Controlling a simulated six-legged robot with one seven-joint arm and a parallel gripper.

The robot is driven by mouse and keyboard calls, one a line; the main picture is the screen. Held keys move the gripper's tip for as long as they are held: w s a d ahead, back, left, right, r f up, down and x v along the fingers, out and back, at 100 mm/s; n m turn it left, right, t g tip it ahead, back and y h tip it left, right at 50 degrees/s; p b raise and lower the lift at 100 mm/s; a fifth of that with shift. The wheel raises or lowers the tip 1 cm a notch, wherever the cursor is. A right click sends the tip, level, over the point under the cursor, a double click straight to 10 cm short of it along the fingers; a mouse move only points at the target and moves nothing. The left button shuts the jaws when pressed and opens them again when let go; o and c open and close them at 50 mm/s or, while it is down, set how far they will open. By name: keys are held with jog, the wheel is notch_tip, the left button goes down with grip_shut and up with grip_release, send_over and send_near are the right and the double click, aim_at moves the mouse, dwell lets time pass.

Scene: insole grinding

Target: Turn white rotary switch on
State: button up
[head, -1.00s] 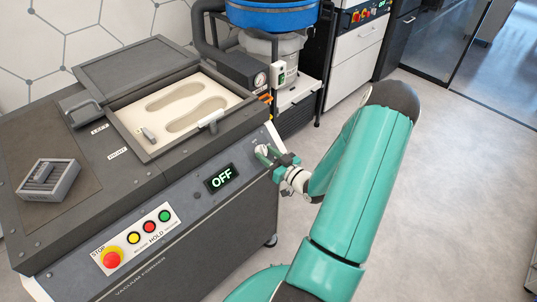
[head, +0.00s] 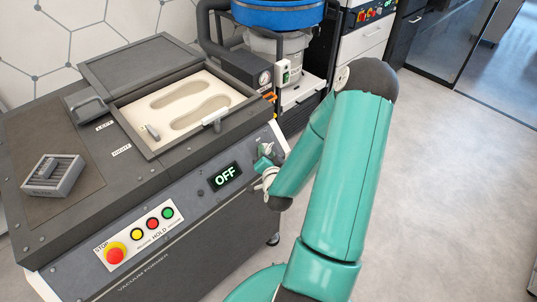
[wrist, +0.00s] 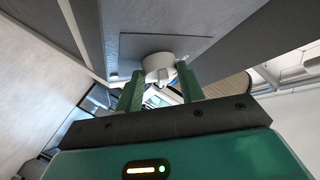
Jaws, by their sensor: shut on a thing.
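The white rotary switch (wrist: 159,66) is on the front panel of the grey vacuum former (head: 110,215), right of the display (head: 225,176), which reads OFF. In the wrist view my gripper (wrist: 160,88) has its two green fingers on either side of the switch, shut on it. In the head view my gripper (head: 265,160) is at the right end of the panel and covers most of the switch. The exact angle of the switch is hard to tell.
A STOP button (head: 115,254) and yellow, red and green buttons sit at the panel's left. An open tray (head: 190,105) with insole-shaped hollows is on top of the machine. A small grey slotted block (head: 54,176) lies at the left. The floor to the right is clear.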

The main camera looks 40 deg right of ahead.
jog(key=shift+w+a+r+m+g+h, duration=0.15)
jog(key=shift+m+g+h, duration=0.1)
jog(key=shift+m+g, duration=0.65)
jog(key=shift+w+a+r+m+g+h, duration=0.1)
jog(key=shift+m+g+h, duration=0.15)
jog(key=shift+m+g, duration=0.65)
jog(key=shift+m, duration=0.5)
jog(key=o, duration=1)
